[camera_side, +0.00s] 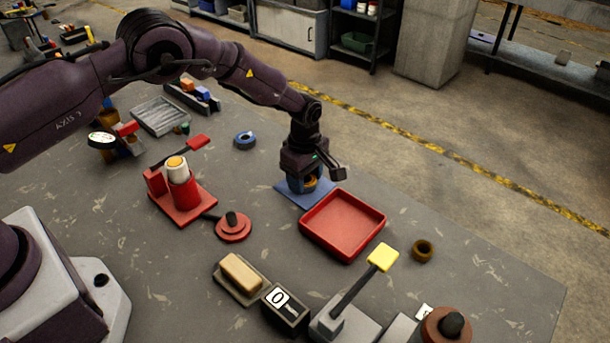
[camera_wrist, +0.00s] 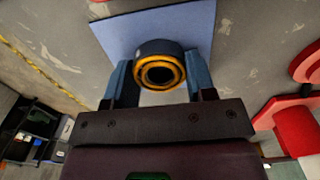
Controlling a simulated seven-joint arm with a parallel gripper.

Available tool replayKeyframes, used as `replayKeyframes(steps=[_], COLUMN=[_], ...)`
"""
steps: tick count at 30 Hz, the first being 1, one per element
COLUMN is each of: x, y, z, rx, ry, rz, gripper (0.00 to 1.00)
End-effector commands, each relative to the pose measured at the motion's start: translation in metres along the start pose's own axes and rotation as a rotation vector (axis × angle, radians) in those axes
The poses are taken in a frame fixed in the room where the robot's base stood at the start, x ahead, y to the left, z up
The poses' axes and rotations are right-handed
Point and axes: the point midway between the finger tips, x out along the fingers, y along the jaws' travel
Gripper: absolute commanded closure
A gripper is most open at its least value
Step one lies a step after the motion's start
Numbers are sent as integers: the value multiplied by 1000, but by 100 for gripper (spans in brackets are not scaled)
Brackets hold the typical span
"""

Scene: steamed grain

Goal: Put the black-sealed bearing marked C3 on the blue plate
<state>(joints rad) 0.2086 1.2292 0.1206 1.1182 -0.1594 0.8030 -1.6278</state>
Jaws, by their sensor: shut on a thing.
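My gripper (camera_side: 308,184) is shut on a dark bearing with an orange-yellow ring on its face (camera_side: 310,182). The bearing also shows between the two blue fingers in the wrist view (camera_wrist: 159,72). I cannot read any C3 mark on it, and its seal looks orange rather than black. The flat square blue plate (camera_side: 289,194) lies under the gripper, and also shows behind the bearing in the wrist view (camera_wrist: 120,35). The bearing is over the plate; I cannot tell whether it touches it. A blue ring with a dark centre (camera_side: 245,140) and a brown ring (camera_side: 423,250) lie apart on the table.
A red tray (camera_side: 315,238) stands just right of the plate. A red fixture with a white-and-orange cylinder (camera_side: 181,190) and a red round base with a dark knob (camera_side: 233,228) stand to the left. A yellow-topped lever (camera_side: 382,257) rises at the front. A grey ribbed tray (camera_side: 160,115) lies farther back.

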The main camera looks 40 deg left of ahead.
Motion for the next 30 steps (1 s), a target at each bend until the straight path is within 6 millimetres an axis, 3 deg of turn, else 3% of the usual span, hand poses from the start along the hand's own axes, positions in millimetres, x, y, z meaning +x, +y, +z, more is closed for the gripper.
replayKeyframes(steps=[1, 4, 15, 30], x=[1, 1, -6, -101], y=[0, 0, 0, 0], z=[0, 0, 0, 0], rx=[0, 0, 1, 1], ry=[0, 0, 0, 0], rz=[0, 0, 2, 3], gripper=[47, 24, 24, 24])
